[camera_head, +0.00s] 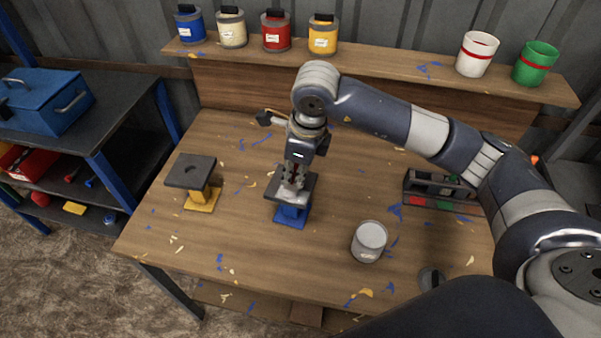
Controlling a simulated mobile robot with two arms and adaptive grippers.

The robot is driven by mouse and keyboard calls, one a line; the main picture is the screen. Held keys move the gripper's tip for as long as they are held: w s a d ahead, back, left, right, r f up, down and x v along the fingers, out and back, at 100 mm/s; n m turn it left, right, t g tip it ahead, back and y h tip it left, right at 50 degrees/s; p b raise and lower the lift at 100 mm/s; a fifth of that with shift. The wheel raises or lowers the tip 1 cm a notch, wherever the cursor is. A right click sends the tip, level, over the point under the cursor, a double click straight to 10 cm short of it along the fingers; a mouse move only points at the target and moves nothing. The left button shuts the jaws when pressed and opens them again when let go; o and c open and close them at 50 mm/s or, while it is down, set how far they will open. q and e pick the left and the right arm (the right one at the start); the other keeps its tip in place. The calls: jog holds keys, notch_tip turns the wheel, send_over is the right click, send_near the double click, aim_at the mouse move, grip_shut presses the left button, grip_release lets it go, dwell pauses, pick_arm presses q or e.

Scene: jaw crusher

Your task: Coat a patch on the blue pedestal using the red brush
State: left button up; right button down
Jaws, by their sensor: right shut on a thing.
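The blue pedestal (290,214) stands upright near the middle of the wooden table, with a dark square plate on top. My right gripper (294,178) points down over the plate and is shut on the red brush (293,170), of which only a little red shows between the fingers. The brush's tip is low at the plate; whether it touches is hard to tell. A pale area shows on the plate under the gripper, but I cannot tell if it is paint. My left gripper is not in view.
A yellow pedestal (201,196) with a dark plate stands to the left. A grey-white can (369,241) stands to the front right. A dark rack (437,190) lies under my right arm. Paint cans line the back shelf (385,62). Paint flecks dot the table.

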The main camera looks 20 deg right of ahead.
jog(key=shift+w+a+b, duration=0.85)
jog(key=shift+a+b, duration=0.2)
jog(key=shift+b, duration=0.9)
jog(key=s+d+b, duration=0.2)
jog(key=s+d, duration=0.2)
jog(key=d, duration=0.1)
jog(key=shift+b, duration=0.4)
jog(key=shift+a+r, duration=0.1)
jog(key=shift+r, duration=0.1)
notch_tip(320, 180, up, 5)
jog(key=p, duration=0.2)
jog(key=shift+f+p, duration=0.1)
jog(key=shift+p, duration=0.25)
